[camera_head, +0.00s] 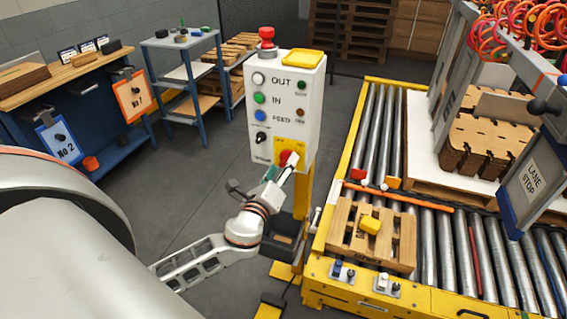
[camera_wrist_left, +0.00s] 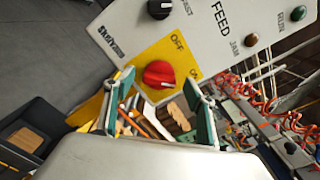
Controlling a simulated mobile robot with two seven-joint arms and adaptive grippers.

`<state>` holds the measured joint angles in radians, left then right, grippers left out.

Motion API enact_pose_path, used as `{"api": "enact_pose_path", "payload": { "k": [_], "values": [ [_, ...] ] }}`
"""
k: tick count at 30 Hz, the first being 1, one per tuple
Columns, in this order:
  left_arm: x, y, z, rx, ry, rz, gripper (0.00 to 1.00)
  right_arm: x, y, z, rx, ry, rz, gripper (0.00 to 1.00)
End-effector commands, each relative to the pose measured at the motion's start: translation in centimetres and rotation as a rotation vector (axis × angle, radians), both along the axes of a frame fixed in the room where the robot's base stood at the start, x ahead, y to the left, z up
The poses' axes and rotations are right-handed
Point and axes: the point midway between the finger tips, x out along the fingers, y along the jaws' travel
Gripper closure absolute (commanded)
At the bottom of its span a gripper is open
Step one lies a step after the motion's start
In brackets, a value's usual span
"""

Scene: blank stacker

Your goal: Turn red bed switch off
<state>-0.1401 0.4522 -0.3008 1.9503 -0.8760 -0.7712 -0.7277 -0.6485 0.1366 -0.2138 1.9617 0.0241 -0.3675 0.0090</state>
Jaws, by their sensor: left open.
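The red switch knob (camera_head: 285,156) sits on a yellow plate low on the front of the white control box (camera_head: 290,115). In the left wrist view the red knob (camera_wrist_left: 158,74) shows on its yellow plate, between the words OFF and ON. I cannot tell which word it points to. My left gripper (camera_head: 284,172) is just in front of the plate, partly covering it in the head view. In the left wrist view its green-padded fingers (camera_wrist_left: 160,80) are open, with the knob showing between their tips; contact cannot be told. My right gripper is not in view.
The box also bears a red button (camera_head: 267,36) on top and several knobs and lamps, including a black knob (camera_wrist_left: 160,9) near the plate. A roller conveyor (camera_head: 480,255) with a wooden pallet (camera_head: 345,236) stands at the right. Open floor lies left.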

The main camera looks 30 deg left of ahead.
Motion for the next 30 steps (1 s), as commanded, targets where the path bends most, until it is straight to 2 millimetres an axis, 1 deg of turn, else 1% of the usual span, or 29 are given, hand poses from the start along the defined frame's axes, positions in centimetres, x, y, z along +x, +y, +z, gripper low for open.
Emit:
{"api": "enact_pose_path", "payload": {
  "k": [1,4,13,14,15,18,25,30],
  "values": [
    [0.51,0.12,0.06,0.000,0.000,0.000,0.44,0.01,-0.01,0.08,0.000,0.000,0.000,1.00],
    [1.11,0.30,0.01,0.000,0.001,0.001,0.44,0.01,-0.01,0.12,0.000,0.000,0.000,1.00],
    [1.33,0.36,-0.04,-0.001,0.000,0.001,0.44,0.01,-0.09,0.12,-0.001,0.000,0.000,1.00],
    [1.32,0.35,-0.04,-0.001,0.000,0.001,0.50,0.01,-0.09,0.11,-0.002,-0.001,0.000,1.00],
    [1.32,0.36,-0.04,-0.001,0.000,0.001,0.60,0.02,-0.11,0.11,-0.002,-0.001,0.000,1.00],
    [1.32,0.36,-0.04,-0.001,0.000,0.001,0.83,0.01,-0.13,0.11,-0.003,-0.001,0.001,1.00],
    [1.31,0.37,-0.06,-0.007,0.000,0.001,0.83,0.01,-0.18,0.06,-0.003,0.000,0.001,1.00],
    [1.31,0.42,-0.11,-0.047,-0.010,0.002,0.83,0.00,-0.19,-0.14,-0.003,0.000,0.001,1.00]
  ]
}}
